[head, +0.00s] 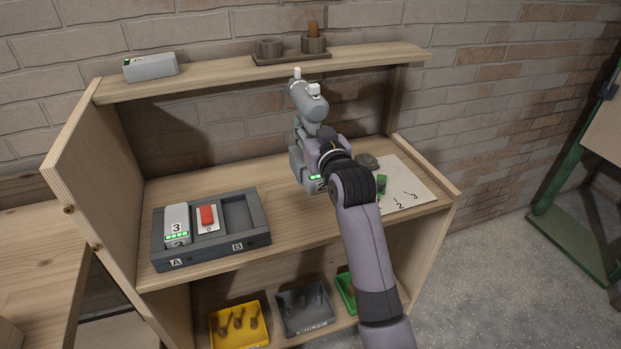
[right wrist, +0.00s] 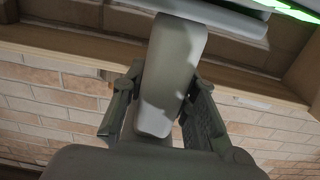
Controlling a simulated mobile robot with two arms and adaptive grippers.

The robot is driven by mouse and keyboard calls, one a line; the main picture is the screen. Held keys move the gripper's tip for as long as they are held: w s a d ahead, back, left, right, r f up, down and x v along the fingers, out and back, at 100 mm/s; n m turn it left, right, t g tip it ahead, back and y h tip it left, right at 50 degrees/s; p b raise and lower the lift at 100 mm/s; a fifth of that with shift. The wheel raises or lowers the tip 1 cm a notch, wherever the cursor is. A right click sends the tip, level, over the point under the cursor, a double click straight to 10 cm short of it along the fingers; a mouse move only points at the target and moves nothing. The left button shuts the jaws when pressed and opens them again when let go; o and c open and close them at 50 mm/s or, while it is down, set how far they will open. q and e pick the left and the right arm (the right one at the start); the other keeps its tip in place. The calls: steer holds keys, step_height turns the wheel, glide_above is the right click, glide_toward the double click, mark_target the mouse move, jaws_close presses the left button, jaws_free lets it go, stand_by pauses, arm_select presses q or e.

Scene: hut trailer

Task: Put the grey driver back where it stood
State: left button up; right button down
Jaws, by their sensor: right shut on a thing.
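The grey driver (head: 308,103) is in the air above the bench, in front of the upper shelf's edge. Its base, with green lights, points down toward the bench and is partly hidden by my arm. My right gripper (head: 326,146) is shut on the driver's handle. In the right wrist view the grey handle (right wrist: 172,70) sits between the two fingers (right wrist: 163,88), and green light shows at the top right. A pale sheet (head: 412,188) with numbered marks lies at the right of the bench, partly behind my arm. My left gripper is not in view.
A grey dock (head: 257,240) marked A and B holds a battery (head: 177,224) marked 3 in A; B looks empty. The upper shelf (head: 215,78) carries a grey block (head: 150,68) and a cup holder (head: 291,57). Bins stand below.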

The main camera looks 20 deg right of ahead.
step_height(320, 180, down, 13)
steer(key=shift+d+r, duration=0.1)
steer(key=shift+d, duration=0.05)
stand_by(0.4)
steer(key=c, duration=1.7)
jaws_free()
steer(key=shift+f, duration=0.3)
steer(key=o, duration=0.4)
steer(key=shift+r, duration=0.15)
steer(key=s, duration=1.2)
steer(key=shift+s+d+r+b, duration=0.1)
steer(key=shift+d+r+b, duration=0.1)
steer(key=shift+b, duration=0.2)
